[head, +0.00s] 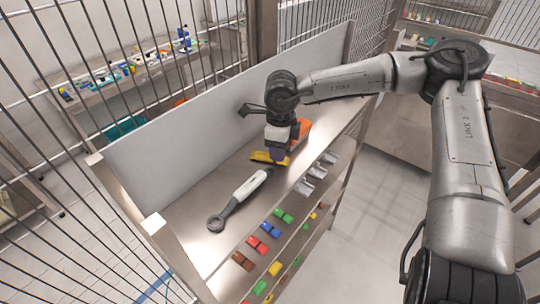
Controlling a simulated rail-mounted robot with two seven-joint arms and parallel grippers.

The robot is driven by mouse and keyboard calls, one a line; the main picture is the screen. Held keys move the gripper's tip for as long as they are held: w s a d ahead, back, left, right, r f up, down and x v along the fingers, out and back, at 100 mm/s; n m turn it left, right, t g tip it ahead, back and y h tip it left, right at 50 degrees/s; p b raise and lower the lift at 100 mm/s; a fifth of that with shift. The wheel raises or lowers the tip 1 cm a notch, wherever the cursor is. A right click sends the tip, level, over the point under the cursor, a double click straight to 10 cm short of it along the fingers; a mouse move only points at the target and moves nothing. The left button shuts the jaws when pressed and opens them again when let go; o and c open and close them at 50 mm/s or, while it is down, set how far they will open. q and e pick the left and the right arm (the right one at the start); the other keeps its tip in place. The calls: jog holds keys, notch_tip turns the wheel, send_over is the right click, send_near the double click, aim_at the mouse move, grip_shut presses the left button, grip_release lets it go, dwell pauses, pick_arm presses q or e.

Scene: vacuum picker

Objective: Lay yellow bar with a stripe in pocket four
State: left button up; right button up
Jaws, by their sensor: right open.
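A yellow bar (264,157) lies on the metal bench, partly hidden behind my right gripper (278,154). I cannot make out a stripe on it. My right gripper points down over the bar's right part, with a dark purple piece at its lower end; whether it touches the bar is unclear. Its jaws are open. Grey pockets (317,171) stand in a row along the bench's right edge and look empty. The row goes on toward the front with coloured pieces. I cannot read pocket numbers. My left gripper is not in view.
A tool with a white handle (249,185) and dark ring end lies on the mid-bench. An orange bin (300,131) stands behind my gripper. A grey panel (200,115) closes the bench's back. Coloured pieces (270,230) line the front edge.

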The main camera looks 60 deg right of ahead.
jog(key=shift+f, duration=1.4)
jog(key=shift+c, duration=0.3)
jog(key=c, duration=0.5)
jog(key=shift+r, duration=0.1)
